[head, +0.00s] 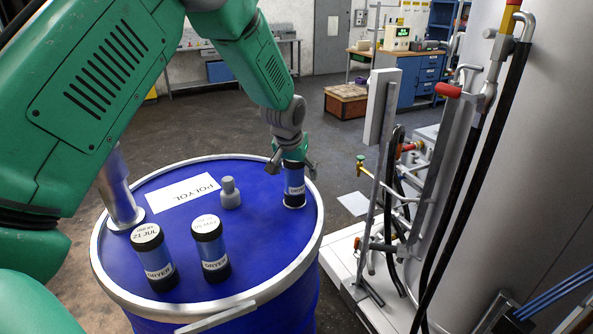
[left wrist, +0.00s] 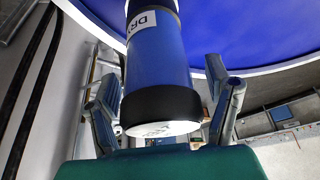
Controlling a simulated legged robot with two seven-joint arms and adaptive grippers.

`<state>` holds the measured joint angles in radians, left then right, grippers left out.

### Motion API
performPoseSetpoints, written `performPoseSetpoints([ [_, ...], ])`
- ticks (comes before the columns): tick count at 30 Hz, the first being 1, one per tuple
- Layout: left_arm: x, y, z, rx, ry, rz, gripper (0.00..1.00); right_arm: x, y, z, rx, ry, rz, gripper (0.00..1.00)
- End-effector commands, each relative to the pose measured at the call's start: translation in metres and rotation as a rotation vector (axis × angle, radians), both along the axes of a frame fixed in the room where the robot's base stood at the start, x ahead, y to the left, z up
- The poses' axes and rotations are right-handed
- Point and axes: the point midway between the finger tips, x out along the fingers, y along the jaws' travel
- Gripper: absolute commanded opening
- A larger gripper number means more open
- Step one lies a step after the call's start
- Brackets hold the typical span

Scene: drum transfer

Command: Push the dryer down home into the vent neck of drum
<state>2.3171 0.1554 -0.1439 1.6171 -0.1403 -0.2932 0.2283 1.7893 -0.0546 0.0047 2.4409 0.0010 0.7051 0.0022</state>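The blue drum (head: 250,275) stands in front of me with a pale metal rim. A blue dryer (head: 294,187) with a black band and a "DRYER" label stands upright at the right side of its lid. The vent neck is not visible, so I cannot tell how deep the dryer sits. My left gripper (head: 292,168) is above the dryer's top, its fingers spread on either side. In the left wrist view the dryer's black-banded end (left wrist: 161,111) lies between the open fingers (left wrist: 165,105), with gaps. My right gripper is not in view.
Two other dryers (head: 153,262) (head: 212,252) stand on the front of the lid. A grey plug (head: 230,195) and a "POLYOL" label (head: 182,194) are near the middle. A metal pipe (head: 119,190) rises at the left. A large tank with hoses (head: 530,170) stands close at the right.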

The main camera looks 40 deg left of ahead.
Motion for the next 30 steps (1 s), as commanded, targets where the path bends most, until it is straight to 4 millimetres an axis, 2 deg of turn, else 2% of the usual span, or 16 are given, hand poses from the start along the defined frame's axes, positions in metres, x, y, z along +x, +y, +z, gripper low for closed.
performPoseSetpoints([
  [8, -0.002, 0.0, 0.005, 0.001, -0.002, 0.0, 0.72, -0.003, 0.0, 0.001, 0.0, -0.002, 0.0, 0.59],
  [11, -0.005, -0.002, 0.017, 0.0, -0.004, 0.0, 0.72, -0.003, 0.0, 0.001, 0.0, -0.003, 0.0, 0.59],
  [21, -0.031, -0.01, 0.082, 0.001, -0.004, -0.001, 0.72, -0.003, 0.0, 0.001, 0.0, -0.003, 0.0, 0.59],
  [27, -0.039, -0.013, 0.104, 0.0, -0.001, 0.0, 0.72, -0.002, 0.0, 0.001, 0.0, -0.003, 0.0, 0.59],
  [30, -0.041, -0.013, 0.108, 0.0, 0.001, 0.0, 0.72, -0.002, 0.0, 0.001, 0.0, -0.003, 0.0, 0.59],
])
